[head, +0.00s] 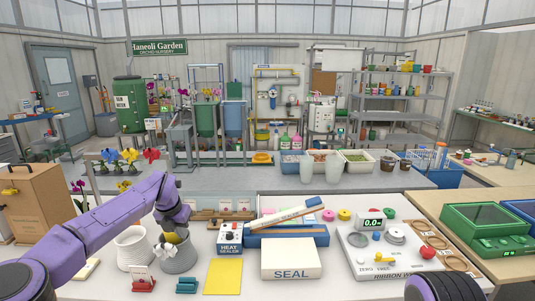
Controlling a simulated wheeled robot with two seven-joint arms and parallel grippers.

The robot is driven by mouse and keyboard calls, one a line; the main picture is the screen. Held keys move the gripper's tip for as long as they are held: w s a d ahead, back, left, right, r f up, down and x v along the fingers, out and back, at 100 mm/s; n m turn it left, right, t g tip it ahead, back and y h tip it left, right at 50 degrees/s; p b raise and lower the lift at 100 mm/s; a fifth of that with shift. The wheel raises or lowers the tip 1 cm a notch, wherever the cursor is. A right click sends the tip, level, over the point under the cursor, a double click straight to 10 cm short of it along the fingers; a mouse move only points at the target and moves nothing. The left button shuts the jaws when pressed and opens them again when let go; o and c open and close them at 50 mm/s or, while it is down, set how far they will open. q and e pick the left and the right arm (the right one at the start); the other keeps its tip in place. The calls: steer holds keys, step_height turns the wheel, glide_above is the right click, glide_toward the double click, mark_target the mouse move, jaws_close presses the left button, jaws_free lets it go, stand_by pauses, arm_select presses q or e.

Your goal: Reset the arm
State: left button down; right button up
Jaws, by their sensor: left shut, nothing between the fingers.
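My left arm (110,220) is purple and reaches in from the left over the white bench. My left gripper (171,238) points down at the mouth of a grey ribbed pot (180,260). It is shut and holds nothing. Its fingertips are small and partly hidden, and I cannot tell whether they touch the pot. Only a purple and black part of my right arm (440,288) shows at the lower right edge; the right gripper is out of the picture.
A white ribbed pot (133,249) stands left of the grey one. A heat sealer (230,238), yellow sheet (223,276), white SEAL box (290,258) and ribbon scale (385,262) fill the bench to the right. A brown wooden case (40,205) stands at left.

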arm_select(q)
steer(key=s+d+f+m+t+y+b, duration=0.1)
steer(key=s+d+f+m+b, duration=0.15)
steer(key=s+f+m, duration=0.6)
steer(key=s+d+f+m+t+y+b, duration=0.1)
steer(key=s+d+f+m+t+y, duration=0.25)
steer(key=f, duration=0.85)
steer(key=s+d+f+m+g+b, duration=0.15)
steer(key=s+d+f+m, duration=0.3)
steer(key=s+f, duration=0.45)
steer(key=s+a+f+m+g+b, duration=0.1)
steer(key=s+a+f+m+b, duration=0.2)
steer(key=s, duration=0.7)
steer(key=s+a+f+m+g+b, duration=0.1)
steer(key=s+a+f+m, duration=0.3)
steer(key=s, duration=0.6)
steer(key=s+a+f+m+g+b, duration=0.1)
steer(key=s+a+f+m+b, duration=0.3)
steer(key=s+a+f, duration=0.3)
steer(key=s, duration=0.3)
steer(key=shift+a+b, duration=0.2)
steer(key=shift+b, duration=0.15)
arm_select(e)
step_height(320, 180, down, 14)
steer(key=shift+r, duration=0.15)
arm_select(q)
steer(key=shift+h, duration=0.25)
arm_select(e)
steer(key=shift+s, duration=0.15)
